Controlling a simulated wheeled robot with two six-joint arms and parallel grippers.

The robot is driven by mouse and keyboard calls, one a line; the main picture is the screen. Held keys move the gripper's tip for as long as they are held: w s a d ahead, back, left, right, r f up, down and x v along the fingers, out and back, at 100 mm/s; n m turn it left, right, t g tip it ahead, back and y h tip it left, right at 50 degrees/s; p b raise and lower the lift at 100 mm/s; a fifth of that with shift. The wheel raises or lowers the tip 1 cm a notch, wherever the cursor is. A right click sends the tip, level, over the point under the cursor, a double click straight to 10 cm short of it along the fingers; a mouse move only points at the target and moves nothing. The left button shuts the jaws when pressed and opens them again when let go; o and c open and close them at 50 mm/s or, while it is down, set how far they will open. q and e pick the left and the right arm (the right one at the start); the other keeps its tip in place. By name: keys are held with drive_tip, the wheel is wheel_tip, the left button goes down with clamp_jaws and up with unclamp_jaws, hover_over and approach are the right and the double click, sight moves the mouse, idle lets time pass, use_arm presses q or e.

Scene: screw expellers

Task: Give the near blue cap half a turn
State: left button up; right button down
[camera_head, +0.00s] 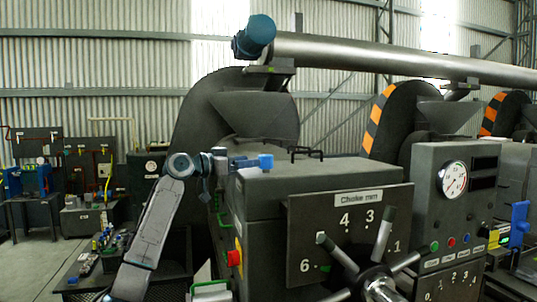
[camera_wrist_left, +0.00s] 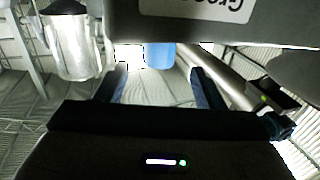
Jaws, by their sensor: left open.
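The near blue cap (camera_head: 266,161) stands at the left edge of the top of the dark machine box (camera_head: 300,175). My left gripper (camera_head: 243,163) comes in from the left, just beside the cap, with its fingers pointing right at it. In the left wrist view the two fingers (camera_wrist_left: 158,76) are spread apart, and the blue cap (camera_wrist_left: 160,56) shows in the gap at about their tips. I cannot tell whether either finger touches it. My right gripper is in neither view.
A choke plate (camera_head: 330,255) with a spoked handwheel (camera_head: 378,285) is on the box front. A gauge panel (camera_head: 453,180) stands to the right. A large pipe (camera_head: 380,57) with a blue end (camera_head: 256,35) runs overhead. A label (camera_wrist_left: 195,8) shows upside down beside the cap.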

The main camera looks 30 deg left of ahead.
sight(265, 159)
use_arm(q)
drive_tip(key=p+x, duration=0.3)
drive_tip(key=x, duration=0.3)
drive_tip(key=shift+w+d+r, duration=0.15)
drive_tip(key=shift+w+d, duration=0.15)
drive_tip(key=shift+w+p, duration=0.2)
drive_tip(key=shift+p, duration=0.15)
drive_tip(key=shift+s, duration=0.1)
drive_tip(key=shift+c, duration=0.4)
drive_tip(key=c, duration=0.9)
drive_tip(key=shift+h+b, duration=0.4)
drive_tip(key=shift+b, duration=0.05)
drive_tip(key=shift+m+g+h+b, duration=0.3)
drive_tip(key=shift+m+g+h, duration=0.3)
drive_tip(key=shift+m+h, duration=0.1)
